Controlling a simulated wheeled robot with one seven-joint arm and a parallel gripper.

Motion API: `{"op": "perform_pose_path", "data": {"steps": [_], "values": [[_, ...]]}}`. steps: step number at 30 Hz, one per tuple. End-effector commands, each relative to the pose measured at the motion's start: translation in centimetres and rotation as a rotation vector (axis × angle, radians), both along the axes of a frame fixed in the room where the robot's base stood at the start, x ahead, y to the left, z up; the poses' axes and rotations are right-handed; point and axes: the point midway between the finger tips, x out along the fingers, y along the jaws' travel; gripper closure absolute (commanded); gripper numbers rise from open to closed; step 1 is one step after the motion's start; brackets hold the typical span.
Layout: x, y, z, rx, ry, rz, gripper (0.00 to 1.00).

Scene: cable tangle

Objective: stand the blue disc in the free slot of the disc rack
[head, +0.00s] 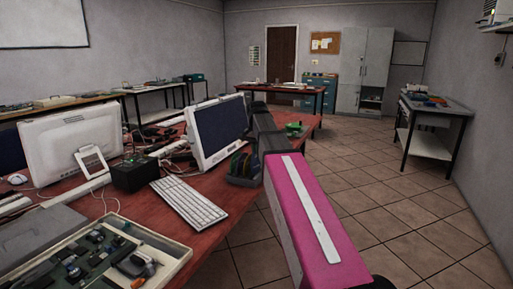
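A small dark disc rack (243,180) stands on the red-brown table, right of the keyboard and close to my arm. It holds several upright discs, with green and orange edges showing. A blue disc cannot be told for sure at this size, nor can a free slot. My pink arm link runs up from the lower right, past the right side of the rack, to dark links beside the monitor. I cannot make out the fingers of my gripper.
A white keyboard (189,201), a monitor (217,131), a black box (136,174) with cables and a parts tray (167,250) crowd the table. A green object (294,128) lies beyond my arm. The tiled floor (400,215) at right is clear.

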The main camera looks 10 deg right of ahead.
Motion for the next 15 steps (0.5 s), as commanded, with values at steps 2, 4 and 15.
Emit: {"op": "perform_pose_path", "data": {"steps": [2,4,15], "values": [[-0.02,0.00,-0.24,0.000,0.000,0.000,1.00],[-0.01,0.00,-0.36,0.000,0.000,0.000,1.00],[0.00,0.00,-0.42,0.000,0.000,0.000,0.85]]}}
